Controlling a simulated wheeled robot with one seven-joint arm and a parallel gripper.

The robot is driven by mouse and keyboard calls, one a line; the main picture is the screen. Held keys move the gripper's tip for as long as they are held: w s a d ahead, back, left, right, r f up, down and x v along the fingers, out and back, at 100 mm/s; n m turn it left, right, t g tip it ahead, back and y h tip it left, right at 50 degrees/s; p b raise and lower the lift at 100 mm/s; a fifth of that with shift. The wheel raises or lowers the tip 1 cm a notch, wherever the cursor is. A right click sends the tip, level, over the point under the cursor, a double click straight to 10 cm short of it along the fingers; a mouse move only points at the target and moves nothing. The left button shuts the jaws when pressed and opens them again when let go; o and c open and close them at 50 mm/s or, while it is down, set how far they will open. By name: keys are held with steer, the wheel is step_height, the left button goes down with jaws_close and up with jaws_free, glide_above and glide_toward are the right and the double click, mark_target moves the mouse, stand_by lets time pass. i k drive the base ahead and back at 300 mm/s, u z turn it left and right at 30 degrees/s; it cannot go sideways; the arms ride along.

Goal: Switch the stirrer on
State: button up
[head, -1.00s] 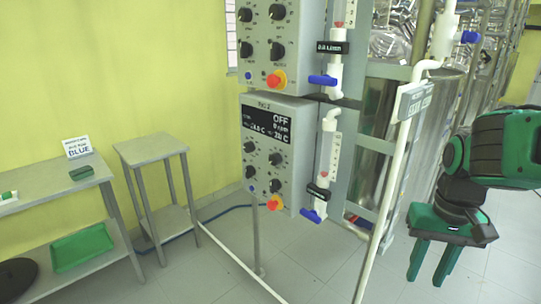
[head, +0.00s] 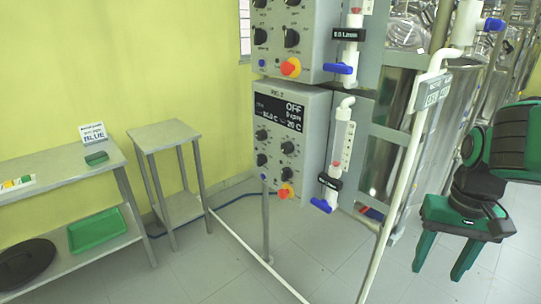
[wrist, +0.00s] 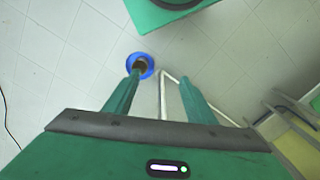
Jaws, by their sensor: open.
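Below the display are several black knobs (head: 288,147), a small blue button (head: 264,178) and a red-and-yellow emergency stop (head: 284,191). I cannot tell which control is the stirrer's. My gripper (head: 436,272) is open and empty, pointing down at the right, well apart from the box. In the wrist view its fingers (wrist: 160,88) are spread over the floor.
An upper control box (head: 287,35) sits above. Flow tubes with blue valves (head: 325,205) and a white pipe (head: 405,190) stand between box and gripper. A small table (head: 165,136) and a bench (head: 60,180) are left.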

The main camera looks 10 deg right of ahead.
mark_target(261, 159)
steer(key=z, duration=1.85)
steer(key=k, duration=0.95)
steer(key=u, duration=1.65)
steer(key=i, duration=1)
steer(key=u, duration=0.05)
